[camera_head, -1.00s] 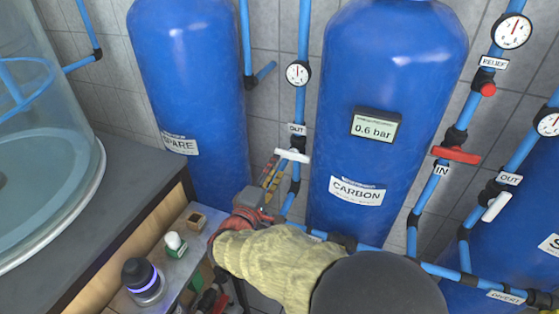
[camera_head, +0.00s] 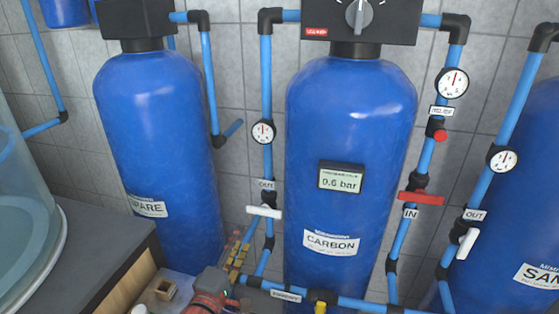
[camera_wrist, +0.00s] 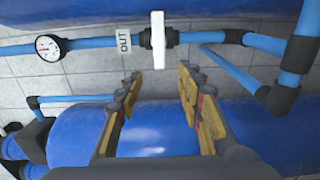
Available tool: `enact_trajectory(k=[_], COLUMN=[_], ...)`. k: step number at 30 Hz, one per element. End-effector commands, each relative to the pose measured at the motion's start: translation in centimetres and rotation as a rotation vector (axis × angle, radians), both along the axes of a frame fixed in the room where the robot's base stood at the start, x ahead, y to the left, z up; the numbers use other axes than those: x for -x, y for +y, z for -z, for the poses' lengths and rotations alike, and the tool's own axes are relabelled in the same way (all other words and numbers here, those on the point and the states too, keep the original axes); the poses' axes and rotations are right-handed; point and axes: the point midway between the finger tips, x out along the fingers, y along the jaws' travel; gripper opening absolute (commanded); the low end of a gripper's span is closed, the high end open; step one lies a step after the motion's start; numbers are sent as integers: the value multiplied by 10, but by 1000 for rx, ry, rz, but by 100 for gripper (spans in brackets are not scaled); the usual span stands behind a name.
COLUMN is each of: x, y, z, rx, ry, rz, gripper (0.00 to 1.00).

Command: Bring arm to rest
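My gripper (camera_head: 238,250) is low in the head view, left of the blue CARBON tank (camera_head: 350,150). Its two yellow-and-dark fingers point up toward the white OUT valve handle (camera_head: 264,211). In the wrist view the fingers of my gripper (camera_wrist: 160,75) stand well apart with nothing between them. The white handle (camera_wrist: 158,42) shows beyond the fingertips, apart from them. Only the red-and-grey wrist end of my arm shows in the head view; the rest is below the picture.
The SPARE tank (camera_head: 155,140) stands left and another blue tank (camera_head: 520,210) right. A red IN handle (camera_head: 421,198), a second white OUT handle (camera_head: 467,243) and blue pipes stand out from the tiled wall. A dark counter (camera_head: 95,245) and small wooden box (camera_head: 166,290) are lower left.

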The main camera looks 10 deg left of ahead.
Motion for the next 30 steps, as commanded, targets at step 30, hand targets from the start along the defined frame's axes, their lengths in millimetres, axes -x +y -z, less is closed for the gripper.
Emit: enact_trajectory(k=[30], x=[190], y=[-252], z=[49], rx=[-508], ry=[1116], rz=[555], gripper=[37])
